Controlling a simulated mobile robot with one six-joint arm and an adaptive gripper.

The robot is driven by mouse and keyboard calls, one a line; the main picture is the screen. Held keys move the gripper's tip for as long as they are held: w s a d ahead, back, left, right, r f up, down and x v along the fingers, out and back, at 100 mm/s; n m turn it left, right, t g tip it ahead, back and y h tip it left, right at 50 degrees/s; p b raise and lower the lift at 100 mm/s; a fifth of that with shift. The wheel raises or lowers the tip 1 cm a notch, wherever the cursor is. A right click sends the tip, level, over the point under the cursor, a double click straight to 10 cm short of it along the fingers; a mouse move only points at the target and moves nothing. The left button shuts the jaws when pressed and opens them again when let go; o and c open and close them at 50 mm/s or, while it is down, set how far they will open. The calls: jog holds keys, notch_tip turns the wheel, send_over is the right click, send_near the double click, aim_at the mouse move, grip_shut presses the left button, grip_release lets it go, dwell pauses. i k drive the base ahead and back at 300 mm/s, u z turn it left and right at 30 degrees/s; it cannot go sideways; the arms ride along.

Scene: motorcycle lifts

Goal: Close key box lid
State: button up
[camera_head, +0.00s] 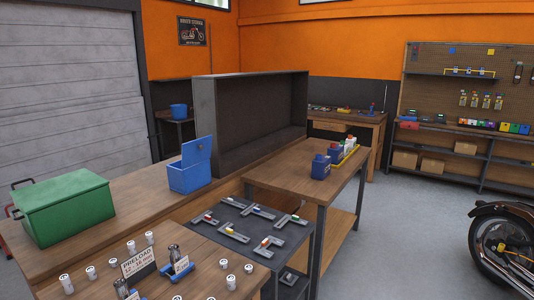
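A small blue box (190,179) stands on the wooden bench near the middle of the view. Its blue lid (197,154) stands raised and tilted at the back right side, so the box is open. No label shows on it, so I cannot tell for certain that it is the key box. What is inside it is hidden by its front wall. A larger green box (66,211) with its lid down sits on the same bench to the left. My gripper is not in view.
A dark open-fronted cabinet (222,118) stands right behind the blue box. A grey cart top (250,228) with several metal tools and a wooden table (300,178) with bottles lie to the right. White cylinders and a preload sign (137,262) stand in front.

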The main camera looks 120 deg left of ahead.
aim_at(196, 151)
jog(key=u, duration=3.1)
jog(key=i, duration=1.85)
jog(key=u, duration=0.05)
